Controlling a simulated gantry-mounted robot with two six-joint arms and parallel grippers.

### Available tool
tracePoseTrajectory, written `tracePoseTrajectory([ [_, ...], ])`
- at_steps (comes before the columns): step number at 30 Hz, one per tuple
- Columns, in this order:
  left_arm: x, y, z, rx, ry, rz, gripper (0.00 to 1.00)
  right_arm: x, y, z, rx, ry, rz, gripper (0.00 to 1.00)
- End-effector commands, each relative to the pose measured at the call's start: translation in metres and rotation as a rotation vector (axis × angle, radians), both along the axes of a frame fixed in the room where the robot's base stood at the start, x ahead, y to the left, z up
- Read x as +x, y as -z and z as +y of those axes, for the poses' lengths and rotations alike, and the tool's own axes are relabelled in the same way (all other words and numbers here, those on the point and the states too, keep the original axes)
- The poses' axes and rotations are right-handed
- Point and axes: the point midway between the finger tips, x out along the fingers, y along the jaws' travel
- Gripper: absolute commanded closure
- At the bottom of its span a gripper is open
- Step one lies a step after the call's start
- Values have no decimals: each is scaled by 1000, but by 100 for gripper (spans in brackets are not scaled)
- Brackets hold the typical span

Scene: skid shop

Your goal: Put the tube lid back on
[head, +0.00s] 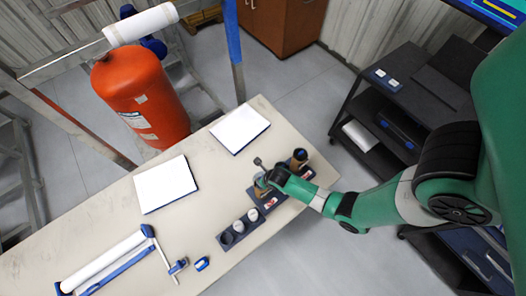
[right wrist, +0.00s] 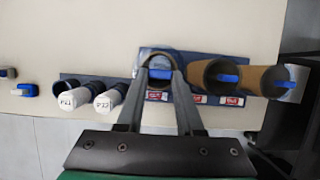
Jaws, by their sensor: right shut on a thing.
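My right gripper (head: 268,178) is over the dark rack (head: 268,199) near the table's right edge. In the right wrist view its two fingers (right wrist: 163,76) close on a dark round piece with a ring-like rim (right wrist: 158,56) and blue inside. I cannot tell whether this is the tube lid or a tube's end. Two brown tubes with dark round ends and blue strips, one in the middle (right wrist: 238,84) and one at the right (right wrist: 275,85), stand to the right of the fingers. My left gripper is not in view.
A rack with several round slots (head: 240,231) and white-capped vials (right wrist: 74,98) stands beside. Two white sheets (head: 165,184) (head: 240,128), a long white roll (head: 103,262) and blue tools (head: 178,266) lie on the table. An orange cylinder (head: 142,92) stands beyond it.

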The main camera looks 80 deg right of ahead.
Motion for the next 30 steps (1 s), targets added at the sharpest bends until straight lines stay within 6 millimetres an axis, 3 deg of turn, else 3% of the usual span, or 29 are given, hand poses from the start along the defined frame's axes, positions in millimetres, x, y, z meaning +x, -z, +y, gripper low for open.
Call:
tracePoseTrajectory([
  [1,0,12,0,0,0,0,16,0,12,0,0,0,0,100],
  [6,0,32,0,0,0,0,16,0,31,0,0,0,0,100],
  [12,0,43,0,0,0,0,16,0,45,0,0,0,0,100],
  [30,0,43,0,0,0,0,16,0,46,0,0,0,0,100],
])
